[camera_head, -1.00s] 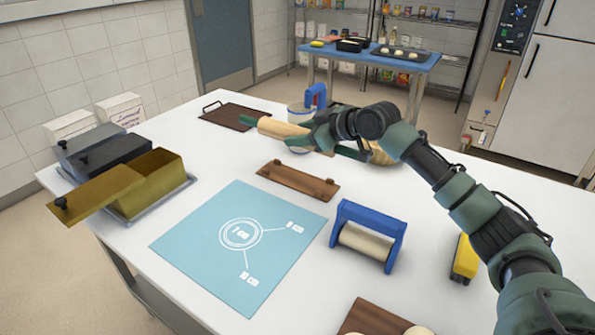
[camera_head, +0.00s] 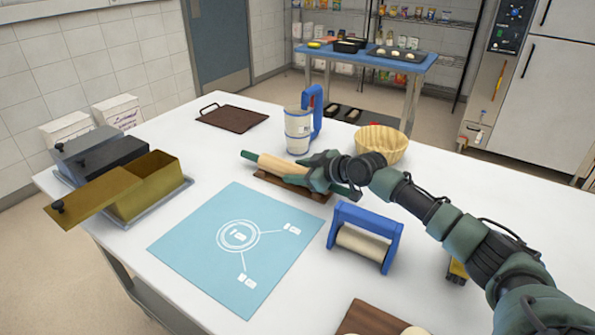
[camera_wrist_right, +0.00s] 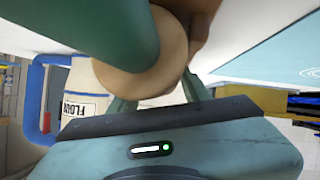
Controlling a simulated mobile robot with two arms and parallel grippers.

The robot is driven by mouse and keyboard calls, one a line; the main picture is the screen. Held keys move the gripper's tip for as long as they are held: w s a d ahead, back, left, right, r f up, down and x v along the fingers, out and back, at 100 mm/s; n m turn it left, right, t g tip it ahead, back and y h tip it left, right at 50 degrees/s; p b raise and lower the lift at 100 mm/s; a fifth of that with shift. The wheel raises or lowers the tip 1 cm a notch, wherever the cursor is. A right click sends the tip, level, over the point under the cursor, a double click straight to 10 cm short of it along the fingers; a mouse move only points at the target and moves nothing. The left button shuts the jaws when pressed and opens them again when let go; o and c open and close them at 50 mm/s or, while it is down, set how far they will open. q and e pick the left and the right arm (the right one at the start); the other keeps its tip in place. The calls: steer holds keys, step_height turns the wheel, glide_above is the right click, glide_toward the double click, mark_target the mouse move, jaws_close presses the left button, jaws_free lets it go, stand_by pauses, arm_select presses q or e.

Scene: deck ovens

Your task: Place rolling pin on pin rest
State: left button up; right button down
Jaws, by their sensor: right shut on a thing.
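The rolling pin (camera_head: 284,167) is pale wood with a dark green handle at its left end. It lies lengthwise over the brown wooden pin rest (camera_head: 297,188) in the head view, low and close to it; I cannot tell whether it touches. My right gripper (camera_head: 321,172) is shut on the pin near its right end and hides that part and some of the rest. In the right wrist view the pin's round end (camera_wrist_right: 150,65) and green handle fill the middle, between the fingers. My left gripper is not in view.
A blue-framed roller (camera_head: 364,238) stands in front of the rest, beside a light blue mat (camera_head: 235,250). A flour container (camera_head: 298,130) and a basket (camera_head: 380,145) stand behind. A yellow tin (camera_head: 150,185) is at the left. A dark tray (camera_head: 231,116) lies at the back.

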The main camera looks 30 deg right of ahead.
steer(key=c, duration=0.7)
jaws_free()
steer(key=shift+s+r, duration=0.1)
steer(key=b+v, duration=0.1)
steer(key=v, duration=0.9)
steer(key=shift+s+d, duration=0.2)
steer(key=shift+s, duration=0.1)
steer(key=shift+s+d+r, duration=0.1)
steer(key=shift+s+r, duration=0.35)
steer(key=shift+s, duration=0.05)
